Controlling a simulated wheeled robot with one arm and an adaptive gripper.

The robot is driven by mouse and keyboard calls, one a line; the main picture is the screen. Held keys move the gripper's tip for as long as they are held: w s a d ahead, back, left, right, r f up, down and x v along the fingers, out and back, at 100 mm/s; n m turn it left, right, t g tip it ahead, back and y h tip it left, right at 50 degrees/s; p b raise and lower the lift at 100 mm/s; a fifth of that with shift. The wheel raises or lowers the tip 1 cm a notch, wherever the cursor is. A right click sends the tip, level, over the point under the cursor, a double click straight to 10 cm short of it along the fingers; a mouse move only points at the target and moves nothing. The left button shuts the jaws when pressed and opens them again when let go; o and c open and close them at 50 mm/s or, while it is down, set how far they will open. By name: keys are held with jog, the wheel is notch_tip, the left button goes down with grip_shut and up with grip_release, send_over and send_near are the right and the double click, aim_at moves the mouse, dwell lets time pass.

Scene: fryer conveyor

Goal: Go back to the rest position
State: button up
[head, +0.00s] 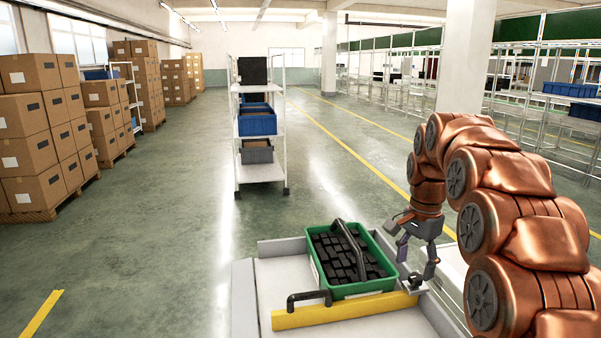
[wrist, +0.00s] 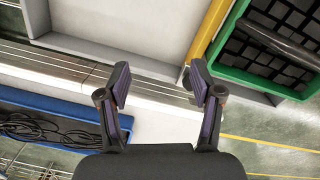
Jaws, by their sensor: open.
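My gripper (head: 416,262) is at the end of my copper-coloured arm, at the right side of a green crate. In the wrist view my gripper (wrist: 163,88) is open, its two dark fingers apart with nothing between them. The green crate (head: 377,284) is filled with dark blocks and has a dark bar handle across its top. It also shows at the upper right of the wrist view (wrist: 238,79), to the right of the fingers. In the head view the lower part of the crate's front is partly hidden by a yellow bar.
The yellow bar (head: 345,311) with a black handle lies along the front of the pale platform (head: 280,283). A white shelf cart (head: 262,173) with blue bins stands behind. Stacked cartons (head: 32,135) line the left. The floor at left is clear. A blue bin (wrist: 60,107) holds black cables.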

jog(key=s+a+f+n+p, duration=0.1)
jog(key=s+n, duration=0.3)
jog(key=s, duration=0.8)
jog(key=s+a+f+n+p, duration=0.1)
jog(key=s+a+f+n, duration=0.1)
jog(key=s, duration=1.1)
jog(key=s+a+f+n+g+p, duration=0.1)
jog(key=s+a+n, duration=0.3)
jog(key=s, duration=0.8)
jog(key=shift+s+f+n+p, duration=0.2)
jog(key=shift+f+n+p, duration=0.3)
jog(key=shift+n, duration=0.4)
